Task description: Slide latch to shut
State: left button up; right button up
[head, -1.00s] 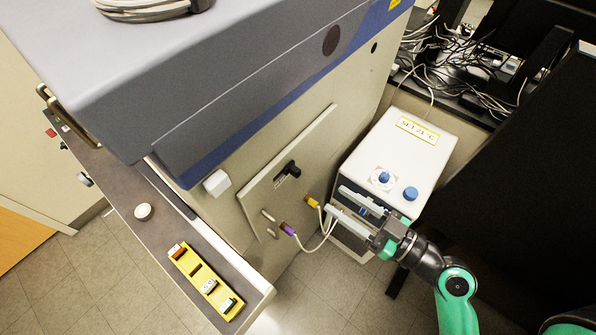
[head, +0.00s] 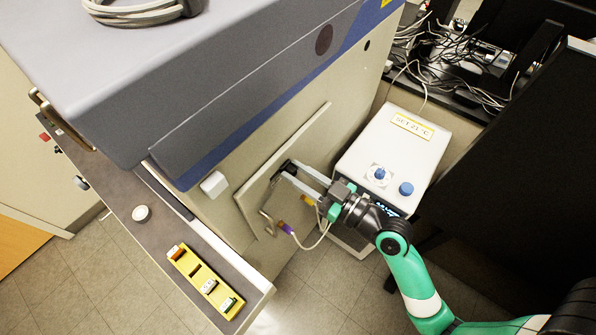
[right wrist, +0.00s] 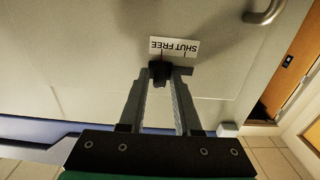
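The latch is a small black knob on the beige door panel (head: 252,196) of the big instrument. In the right wrist view the latch knob (right wrist: 160,73) sits just below a white label (right wrist: 174,46) reading SHUT and FREE, shown upside down. My right gripper (head: 287,173) has its grey fingers at the latch, which they mostly cover in the head view. In the right wrist view the fingers (right wrist: 169,76) are apart, with the knob between their tips, nearer the left finger. Firm contact cannot be seen. My left gripper is not in view.
A white controller box (head: 400,150) with blue knobs stands right of the panel, close to my right arm. Cables plug in below the latch. A metal handle (right wrist: 264,12) sticks out from the panel. A yellow tray (head: 205,284) lies on the ledge at lower left.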

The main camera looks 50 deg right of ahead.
grip_shut()
dwell(1.1)
